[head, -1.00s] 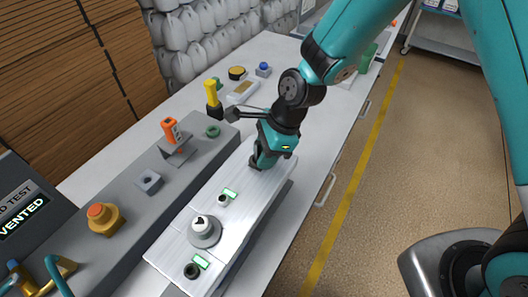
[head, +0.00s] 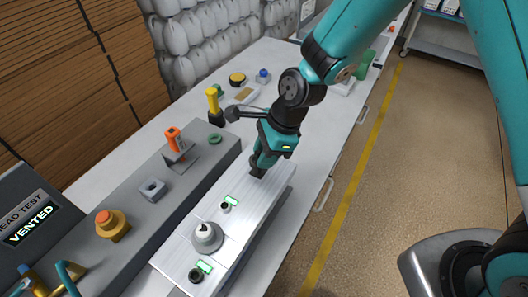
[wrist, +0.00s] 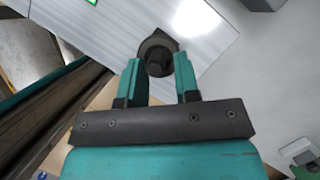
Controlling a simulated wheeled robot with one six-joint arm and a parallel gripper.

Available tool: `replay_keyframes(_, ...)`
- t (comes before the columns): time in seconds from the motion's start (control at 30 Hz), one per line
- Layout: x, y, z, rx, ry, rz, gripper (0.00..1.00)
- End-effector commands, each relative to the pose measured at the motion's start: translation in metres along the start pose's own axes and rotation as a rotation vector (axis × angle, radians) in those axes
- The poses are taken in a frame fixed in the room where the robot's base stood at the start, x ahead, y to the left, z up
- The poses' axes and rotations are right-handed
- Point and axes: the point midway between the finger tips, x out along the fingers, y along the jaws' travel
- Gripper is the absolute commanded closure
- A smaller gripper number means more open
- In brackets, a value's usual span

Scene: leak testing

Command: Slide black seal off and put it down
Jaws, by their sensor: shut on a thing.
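My gripper (head: 258,168) is at the far end of the silver plate (head: 213,222), low over its surface. In the wrist view my gripper (wrist: 157,84) has its fingers either side of a dark round piece (wrist: 156,54), shut on it. This looks like the black seal, with a darker knob at its middle; I cannot tell whether it still sits around a post. In the head view the fingers mostly hide it.
Left of the plate, a grey bench strip carries an orange-handled tool (head: 174,140), a grey block (head: 152,189) and an orange-topped knob (head: 110,223). A tester screen (head: 32,222) reads VENTED. A yellow-handled tool (head: 214,103) stands behind. White tabletop right of the plate is clear.

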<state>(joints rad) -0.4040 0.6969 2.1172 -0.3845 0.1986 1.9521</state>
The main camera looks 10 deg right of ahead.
Motion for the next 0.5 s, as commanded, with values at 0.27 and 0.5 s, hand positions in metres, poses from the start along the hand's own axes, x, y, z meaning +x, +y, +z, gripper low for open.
replay_keyframes(0.27,-0.016,0.0,0.007,0.0,0.0,0.0,1.0)
replay_keyframes(0.5,-0.028,0.0,0.012,0.0,0.0,0.0,1.0)
